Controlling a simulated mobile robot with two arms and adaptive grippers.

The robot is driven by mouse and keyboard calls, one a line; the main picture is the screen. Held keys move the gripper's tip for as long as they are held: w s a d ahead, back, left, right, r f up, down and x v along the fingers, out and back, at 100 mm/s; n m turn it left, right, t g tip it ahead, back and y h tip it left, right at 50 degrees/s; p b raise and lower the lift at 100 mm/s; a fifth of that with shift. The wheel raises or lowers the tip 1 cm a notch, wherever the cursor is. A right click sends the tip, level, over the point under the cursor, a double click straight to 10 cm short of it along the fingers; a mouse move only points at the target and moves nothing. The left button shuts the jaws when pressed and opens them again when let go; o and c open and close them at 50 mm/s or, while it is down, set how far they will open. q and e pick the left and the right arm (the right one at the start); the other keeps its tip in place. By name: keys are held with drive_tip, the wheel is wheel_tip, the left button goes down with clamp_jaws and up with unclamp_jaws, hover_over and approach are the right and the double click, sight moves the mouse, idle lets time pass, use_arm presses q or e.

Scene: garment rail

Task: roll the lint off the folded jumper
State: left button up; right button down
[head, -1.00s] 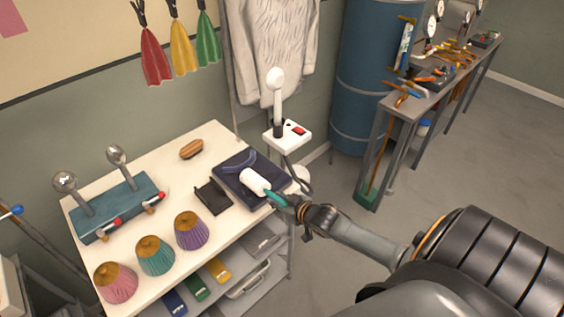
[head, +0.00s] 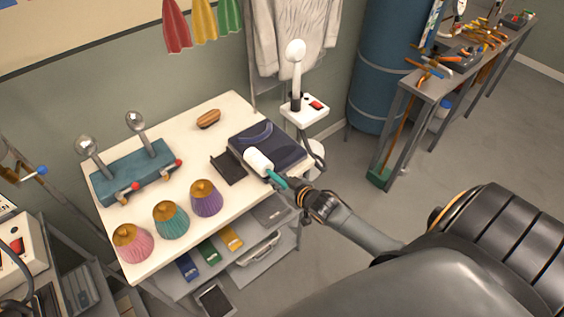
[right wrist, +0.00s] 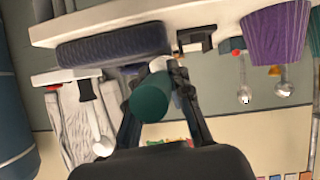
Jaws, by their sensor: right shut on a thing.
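The folded jumper (head: 282,142) is dark navy and lies at the right end of the white table. The lint roller has a white head (head: 257,161) and a teal handle (head: 277,180). Its head is over the jumper's front-left edge; I cannot tell whether it touches the cloth. My right gripper (head: 295,192) is shut on the handle, just off the table's front edge. In the right wrist view, the handle's green end (right wrist: 151,99) is between the fingers, and the jumper (right wrist: 115,45) shows beyond it. No lint can be made out. My left gripper is not in view.
A black tray (head: 229,168) sits left of the jumper, with a wooden brush (head: 208,119) behind. Pink, teal and purple pleated shades (head: 206,198) line the front. A white steamer (head: 303,110) stands close at the right, by a hanging garment (head: 293,38).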

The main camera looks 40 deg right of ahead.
drive_tip(key=w+d+b, duration=0.1)
drive_tip(key=d+b, duration=0.4)
drive_tip(key=d, duration=1.2)
drive_tip(key=shift+w+d, duration=0.15)
drive_tip(key=shift+d, duration=0.05)
idle(1.2)
wheel_tip(320, 180, up, 7)
drive_tip(key=p, duration=0.5)
idle(0.3)
drive_tip(key=shift+a+f, duration=0.1)
idle(0.4)
